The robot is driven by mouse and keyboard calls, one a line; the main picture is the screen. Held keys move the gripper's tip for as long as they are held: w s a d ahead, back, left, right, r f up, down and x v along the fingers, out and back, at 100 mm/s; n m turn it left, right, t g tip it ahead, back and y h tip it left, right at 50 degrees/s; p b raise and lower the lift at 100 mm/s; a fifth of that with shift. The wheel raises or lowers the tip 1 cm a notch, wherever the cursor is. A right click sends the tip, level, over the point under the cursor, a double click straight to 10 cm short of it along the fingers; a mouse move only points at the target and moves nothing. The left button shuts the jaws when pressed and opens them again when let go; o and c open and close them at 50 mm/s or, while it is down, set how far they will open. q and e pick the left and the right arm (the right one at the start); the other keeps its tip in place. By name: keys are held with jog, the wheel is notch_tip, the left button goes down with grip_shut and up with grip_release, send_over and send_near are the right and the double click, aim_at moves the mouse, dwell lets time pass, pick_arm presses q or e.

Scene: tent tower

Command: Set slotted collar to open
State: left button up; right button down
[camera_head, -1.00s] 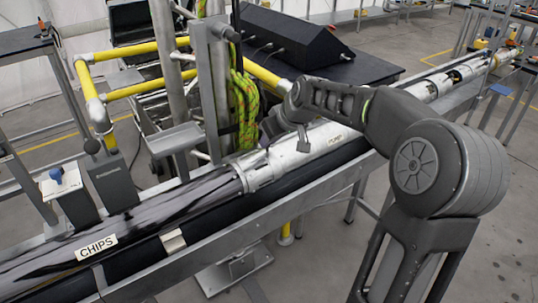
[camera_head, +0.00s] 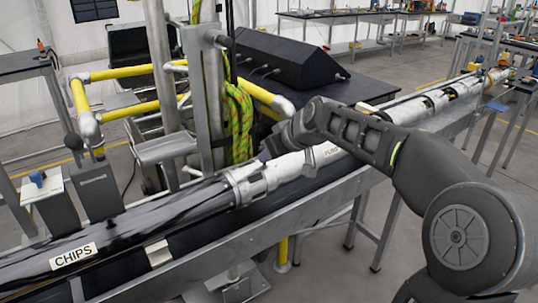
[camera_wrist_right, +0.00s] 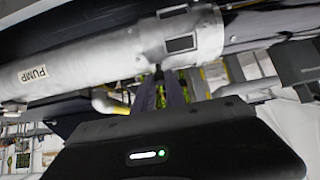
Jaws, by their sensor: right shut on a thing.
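The slotted collar (camera_head: 250,184) is a silver ring with dark slots around the long pipe, between the dark clear section marked CHIPS (camera_head: 75,257) and the white section marked PUMP. In the right wrist view the collar (camera_wrist_right: 190,36) shows two dark rectangular slots on its side. My right gripper (camera_head: 271,152) is at the far side of the pipe, beside the collar. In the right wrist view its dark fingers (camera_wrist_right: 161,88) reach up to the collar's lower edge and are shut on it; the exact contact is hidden. My left gripper is not in view.
A metal rail (camera_head: 235,240) runs along the pipe's near side. A post with a green hose (camera_head: 238,118) and yellow pipes (camera_head: 130,110) stand close behind the collar. A black sloped box (camera_head: 285,62) sits on a dark table behind.

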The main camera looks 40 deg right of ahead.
jog(key=c, duration=1.4)
grip_release()
jog(key=shift+s+f, duration=0.1)
jog(key=shift+f, duration=0.05)
jog(key=shift+v, duration=3.9)
